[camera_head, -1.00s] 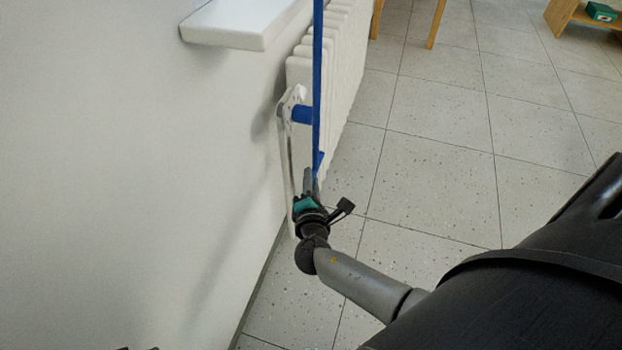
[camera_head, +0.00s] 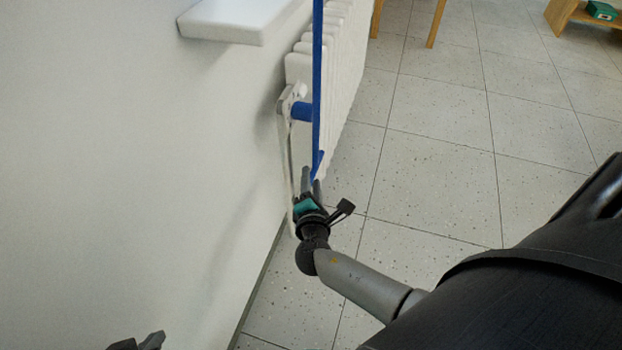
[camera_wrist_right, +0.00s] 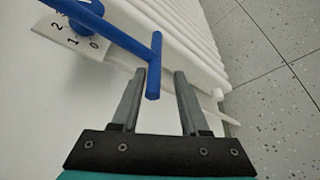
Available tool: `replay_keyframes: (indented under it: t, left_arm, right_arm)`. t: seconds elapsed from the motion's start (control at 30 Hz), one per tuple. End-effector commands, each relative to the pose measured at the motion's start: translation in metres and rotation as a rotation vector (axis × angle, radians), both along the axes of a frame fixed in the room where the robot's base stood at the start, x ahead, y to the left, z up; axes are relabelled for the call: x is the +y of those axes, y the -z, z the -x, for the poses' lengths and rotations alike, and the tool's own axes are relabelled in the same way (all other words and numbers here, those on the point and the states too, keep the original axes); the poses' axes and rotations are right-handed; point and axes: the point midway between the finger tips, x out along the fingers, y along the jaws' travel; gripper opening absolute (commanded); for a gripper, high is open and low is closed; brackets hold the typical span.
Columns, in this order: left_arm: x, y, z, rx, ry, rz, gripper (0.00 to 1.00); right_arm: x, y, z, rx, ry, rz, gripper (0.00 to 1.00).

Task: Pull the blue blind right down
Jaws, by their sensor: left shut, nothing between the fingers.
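No blind cloth shows; what shows is a thin blue bar (camera_head: 317,80) running down from the top edge of the head view beside the wall. A short blue hub (camera_head: 302,112) joins it to a white wall plate (camera_head: 286,104). In the right wrist view the blue bar (camera_wrist_right: 115,36) meets a blue peg (camera_wrist_right: 154,70), and the plate (camera_wrist_right: 72,40) bears digits. My right gripper (camera_head: 311,174) is open, close below the bar's lower end. Its fingers (camera_wrist_right: 162,74) stand either side of the peg's end, with gaps visible. My left gripper (camera_head: 140,342) is shut and empty at the bottom left, mostly cut off.
A white radiator (camera_head: 343,70) stands against the wall just behind the bar. A white sill (camera_head: 235,22) juts out above left. The tiled floor (camera_head: 440,160) is clear to the right. Wooden furniture legs (camera_head: 437,22) and a low shelf (camera_head: 580,15) stand far back.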

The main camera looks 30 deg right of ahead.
Motion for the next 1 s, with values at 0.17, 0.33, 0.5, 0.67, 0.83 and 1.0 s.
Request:
replay_keyframes:
  t: [0.17,0.33,0.5,0.67,0.83,1.0]
  left_arm:
    - [0.0,0.0,0.0,0.0,-0.001,-0.001,0.0]
    - [0.001,0.0,0.001,0.004,-0.001,-0.002,0.0]
    - [0.008,-0.004,0.007,0.055,-0.013,-0.024,0.0]
    - [0.019,-0.01,0.02,0.137,-0.034,-0.055,0.0]
    - [0.021,0.01,0.02,0.188,-0.036,-0.065,0.0]
    - [0.02,0.031,0.02,0.216,-0.034,-0.07,0.0]
  right_arm:
    - [0.0,-0.002,-0.001,-0.005,0.001,0.001,0.5]
    - [0.001,-0.003,0.0,-0.007,0.0,0.001,0.5]
    - [0.006,-0.006,0.007,-0.006,-0.001,0.001,0.5]
    - [0.013,-0.01,0.02,-0.006,0.0,0.001,0.5]
    - [0.029,-0.017,0.047,-0.005,-0.001,0.0,0.5]
    - [0.045,-0.023,0.074,-0.003,-0.001,-0.001,0.5]
